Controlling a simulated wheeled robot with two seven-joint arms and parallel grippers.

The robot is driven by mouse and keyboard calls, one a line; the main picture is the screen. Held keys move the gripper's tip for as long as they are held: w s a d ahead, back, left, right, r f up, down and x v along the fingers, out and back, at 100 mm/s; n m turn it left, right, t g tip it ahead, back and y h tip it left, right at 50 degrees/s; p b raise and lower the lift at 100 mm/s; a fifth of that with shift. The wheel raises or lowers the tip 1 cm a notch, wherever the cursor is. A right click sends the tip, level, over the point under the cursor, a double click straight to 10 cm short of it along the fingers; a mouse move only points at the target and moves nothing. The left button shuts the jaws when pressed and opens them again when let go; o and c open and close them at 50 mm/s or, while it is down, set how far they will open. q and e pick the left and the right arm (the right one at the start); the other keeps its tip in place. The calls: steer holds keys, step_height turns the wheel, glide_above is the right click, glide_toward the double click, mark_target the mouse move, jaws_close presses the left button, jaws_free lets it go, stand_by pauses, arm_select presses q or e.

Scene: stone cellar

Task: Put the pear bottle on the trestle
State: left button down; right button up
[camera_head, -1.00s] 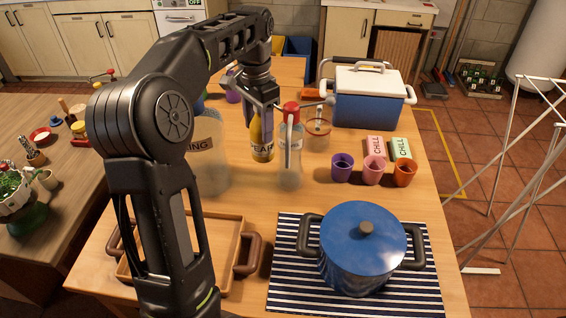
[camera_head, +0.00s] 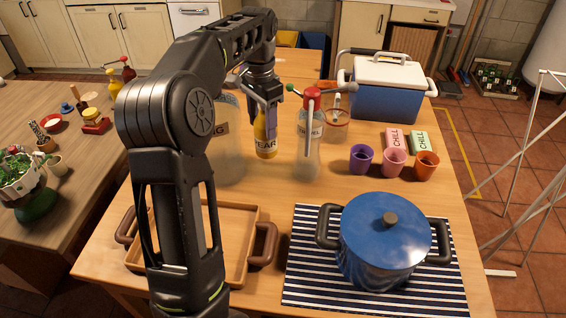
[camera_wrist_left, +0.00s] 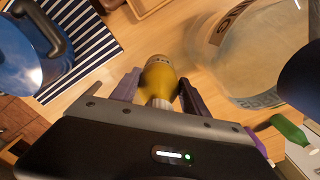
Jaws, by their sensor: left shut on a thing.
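The pear bottle (camera_head: 265,143) is yellow with a pale label reading "PEAR". It stands upright between a large clear jar (camera_head: 228,165) and a clear spray bottle (camera_head: 309,150) with a red head. My left gripper (camera_head: 266,108) is shut on its upper part from above. The left wrist view shows the bottle (camera_wrist_left: 158,76) between the purple fingers (camera_wrist_left: 159,92). I cannot tell whether its base touches the table. Nothing in view is clearly marked as the trestle. My right gripper is not in view.
The wooden table (camera_head: 215,288) holds a tray (camera_head: 256,222), a blue pot (camera_head: 385,240) on a striped mat (camera_head: 305,255), several cups (camera_head: 394,163) and a cooler (camera_head: 385,98). A side counter (camera_head: 90,175) is at left. A white rack (camera_head: 520,150) stands at right.

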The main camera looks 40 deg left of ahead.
mark_target(266, 154)
arm_select(q)
step_height(266, 154, down, 11)
steer(key=shift+f+p, duration=0.1)
steer(key=shift+p, duration=0.7)
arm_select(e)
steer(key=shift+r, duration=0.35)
arm_select(q)
steer(key=shift+w+d, duration=0.2)
steer(key=w+d+p, duration=0.1)
steer(key=w+d+f+p, duration=0.1)
steer(key=shift+d, duration=0.4)
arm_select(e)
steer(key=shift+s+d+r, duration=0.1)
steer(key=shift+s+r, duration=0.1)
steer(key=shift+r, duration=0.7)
arm_select(q)
steer(key=shift+f, duration=0.1)
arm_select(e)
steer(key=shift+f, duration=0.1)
arm_select(q)
steer(key=shift+f, duration=0.15)
steer(key=c, duration=0.6)
jaws_free()
